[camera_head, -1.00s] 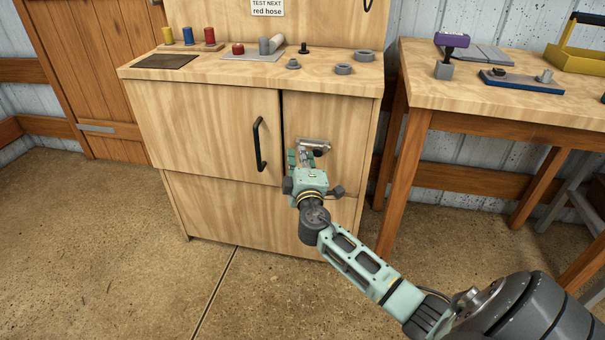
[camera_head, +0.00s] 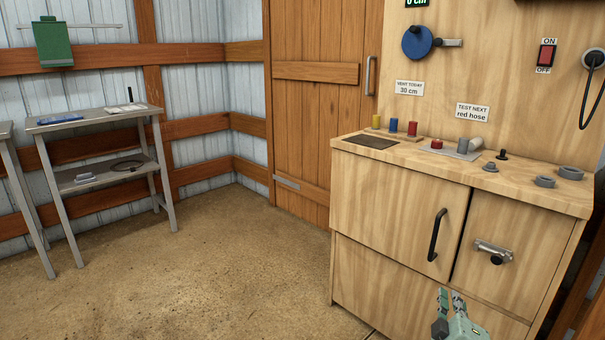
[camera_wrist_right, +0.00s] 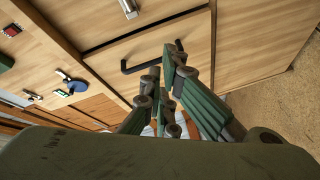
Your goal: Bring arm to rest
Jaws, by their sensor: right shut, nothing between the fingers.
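My right gripper (camera_head: 452,301) is at the bottom of the head view, in front of the wooden cabinet (camera_head: 390,215). It is shut and empty. It is below the metal latch (camera_head: 492,252) with a black knob and below the black bar handle (camera_head: 437,234), apart from both. In the right wrist view its green fingers (camera_wrist_right: 160,72) overlap the black handle (camera_wrist_right: 135,67), and the latch (camera_wrist_right: 129,8) shows at the top edge. Most of the right arm is out of the head view. My left gripper is in neither view.
The cabinet top holds coloured cylinders (camera_head: 393,126), grey rings (camera_head: 570,173) and a dark mat (camera_head: 371,142). A wooden door (camera_head: 318,110) is behind. A grey shelf table (camera_head: 110,165) stands at the left. The floor (camera_head: 220,270) between is clear.

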